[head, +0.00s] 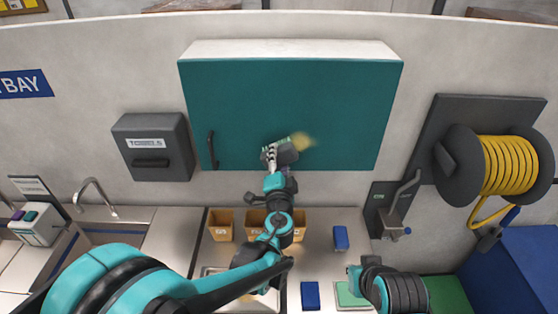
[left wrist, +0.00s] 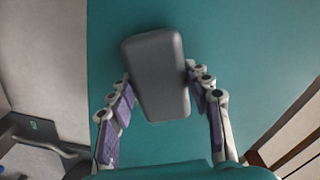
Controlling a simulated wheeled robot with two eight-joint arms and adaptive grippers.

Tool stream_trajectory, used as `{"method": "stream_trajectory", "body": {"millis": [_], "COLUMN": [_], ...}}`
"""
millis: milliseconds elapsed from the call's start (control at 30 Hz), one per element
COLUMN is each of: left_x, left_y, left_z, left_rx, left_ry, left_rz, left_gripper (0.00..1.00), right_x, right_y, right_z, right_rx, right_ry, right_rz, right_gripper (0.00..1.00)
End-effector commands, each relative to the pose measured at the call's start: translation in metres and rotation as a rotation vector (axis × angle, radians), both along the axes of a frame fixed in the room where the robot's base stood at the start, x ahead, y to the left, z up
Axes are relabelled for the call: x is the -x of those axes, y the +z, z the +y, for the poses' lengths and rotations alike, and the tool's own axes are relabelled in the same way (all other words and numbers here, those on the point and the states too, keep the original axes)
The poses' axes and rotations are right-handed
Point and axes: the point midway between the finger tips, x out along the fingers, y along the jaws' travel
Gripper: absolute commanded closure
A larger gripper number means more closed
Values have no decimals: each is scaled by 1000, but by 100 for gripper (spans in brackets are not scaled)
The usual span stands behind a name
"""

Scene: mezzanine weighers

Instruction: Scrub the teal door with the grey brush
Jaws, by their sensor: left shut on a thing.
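The teal door (head: 290,95) is the front of a white-topped wall cabinet in the head view, with a dark upright handle (head: 212,149) at its lower left. A blurred yellowish smudge (head: 304,140) shows low on the door. My left gripper (head: 273,160) is in front of the door's lower middle, shut on the grey brush (left wrist: 155,75). In the head view the brush (head: 288,152) is just left of the smudge and overlaps its edge. I cannot tell whether it touches the door. My right arm shows at the lower right; its gripper is not visible.
A grey towel box (head: 152,147) hangs left of the door. A yellow hose reel (head: 508,165) hangs at the right.

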Motion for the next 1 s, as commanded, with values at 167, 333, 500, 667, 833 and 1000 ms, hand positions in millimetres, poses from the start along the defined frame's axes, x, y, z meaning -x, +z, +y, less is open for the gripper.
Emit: {"method": "stream_trajectory", "body": {"millis": [167,333,500,667,833,1000], "left_x": [-4,-7,-11,-10,-10,-9], "left_y": [0,0,0,0,-1,-1], "left_z": [0,0,1,-2,-13,-30], "left_rx": [0,0,0,0,0,0], "left_ry": [0,0,1,0,-1,-1], "left_rz": [0,0,0,0,0,0], "left_gripper": [74,74,74,74,74,74], "right_x": [0,0,0,0,0,0], "right_y": [-1,-2,-2,-3,-5,-9], "right_z": [0,0,0,0,0,0], "right_rx": [0,0,0,0,0,0], "right_ry": [0,0,0,0,0,0], "right_rz": [0,0,0,0,0,0], "right_gripper": [100,100,100,100,100,100]}}
